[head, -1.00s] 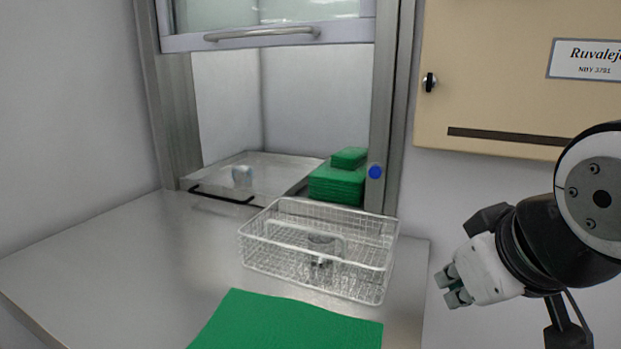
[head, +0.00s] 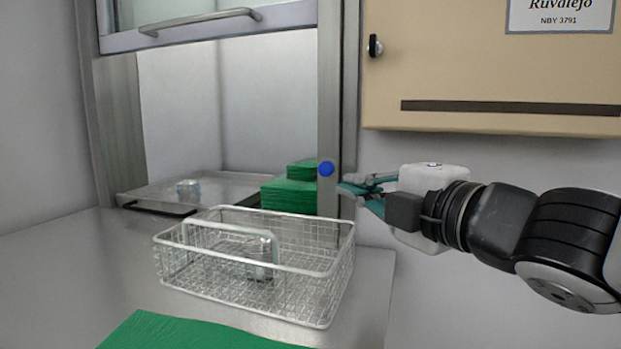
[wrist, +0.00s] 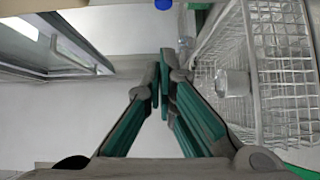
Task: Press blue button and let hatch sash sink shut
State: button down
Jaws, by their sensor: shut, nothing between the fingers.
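The round blue button (head: 326,168) sits on the right post of the hatch frame. It also shows at the top edge of the wrist view (wrist: 163,4). The hatch sash (head: 200,24), with a curved grey handle, is raised, and the opening below it is clear. My gripper (head: 341,187) is shut and empty, its fingertips just right of and slightly below the button in the head view. I cannot tell whether they touch the post. In the wrist view the shut fingers (wrist: 164,75) point towards the post, with the button ahead of them.
A wire basket (head: 340,262) holding a metal item stands on the counter before the hatch. Inside are a shallow tray (head: 225,180) and stacked green cloths (head: 290,195). A beige cabinet (head: 480,70) hangs above my gripper. A green cloth (head: 190,332) lies in front.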

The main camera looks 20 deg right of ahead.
dwell(0.3)
jog(key=p, duration=0.3)
send_near(326, 169)
jog(key=w+a, duration=0.4)
jog(key=a, duration=0.1)
jog(key=shift+w+d+r, duration=0.1)
jog(key=shift+w+d, duration=0.2)
jog(key=shift+w, duration=0.2)
jog(key=shift+w+d, duration=0.3)
jog(key=shift+w, duration=0.25)
